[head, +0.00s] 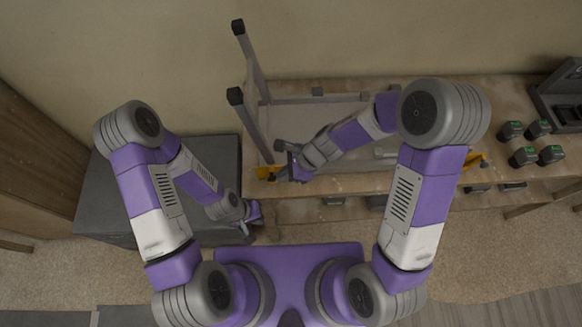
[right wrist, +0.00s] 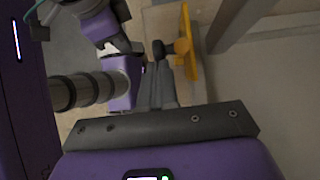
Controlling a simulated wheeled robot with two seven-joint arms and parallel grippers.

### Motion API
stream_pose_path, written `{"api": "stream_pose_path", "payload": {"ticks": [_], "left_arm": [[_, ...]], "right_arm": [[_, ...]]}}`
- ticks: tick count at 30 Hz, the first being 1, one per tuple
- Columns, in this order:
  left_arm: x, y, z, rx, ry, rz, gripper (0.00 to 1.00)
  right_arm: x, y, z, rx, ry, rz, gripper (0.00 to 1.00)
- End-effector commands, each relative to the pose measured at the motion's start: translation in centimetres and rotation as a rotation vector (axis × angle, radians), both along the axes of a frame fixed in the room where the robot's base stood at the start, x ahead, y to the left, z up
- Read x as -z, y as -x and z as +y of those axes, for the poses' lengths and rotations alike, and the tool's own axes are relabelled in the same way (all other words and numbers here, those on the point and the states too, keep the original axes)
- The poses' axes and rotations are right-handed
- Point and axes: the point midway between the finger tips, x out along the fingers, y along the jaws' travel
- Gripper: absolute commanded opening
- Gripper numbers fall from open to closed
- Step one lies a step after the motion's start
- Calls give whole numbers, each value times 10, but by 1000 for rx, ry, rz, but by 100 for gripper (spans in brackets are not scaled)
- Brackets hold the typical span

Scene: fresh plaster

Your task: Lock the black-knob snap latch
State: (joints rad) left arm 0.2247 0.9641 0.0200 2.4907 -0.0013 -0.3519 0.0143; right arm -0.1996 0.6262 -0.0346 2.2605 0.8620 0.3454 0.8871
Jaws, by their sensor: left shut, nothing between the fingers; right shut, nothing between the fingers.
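The black knob (right wrist: 158,49) shows in the right wrist view beside an orange latch part (right wrist: 190,45). In the head view the orange part (head: 266,173) sits at the left front of the wooden bench; I cannot make out the knob there. My right gripper (head: 277,177) is shut and empty at the orange part. In the right wrist view its fingers (right wrist: 157,68) point at the knob, close to it; I cannot tell whether they touch. My left gripper (head: 247,232) is shut and empty, lower, in front of the dark cabinet's right side.
A grey frame (head: 254,72) with dark-capped legs lies on the bench (head: 500,165). Another orange part (head: 478,160) is at the bench's right. A dark cabinet (head: 105,190) stands left of the bench. Carpet is clear in front.

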Motion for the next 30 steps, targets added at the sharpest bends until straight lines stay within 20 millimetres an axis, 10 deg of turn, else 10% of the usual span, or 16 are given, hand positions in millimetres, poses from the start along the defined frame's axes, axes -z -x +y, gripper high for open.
{"api": "stream_pose_path", "payload": {"ticks": [30], "left_arm": [[-26, 0, 0, 0, 0, 0, 0]], "right_arm": [[-8, 1, 44, 1, 26, -1, 0]]}}
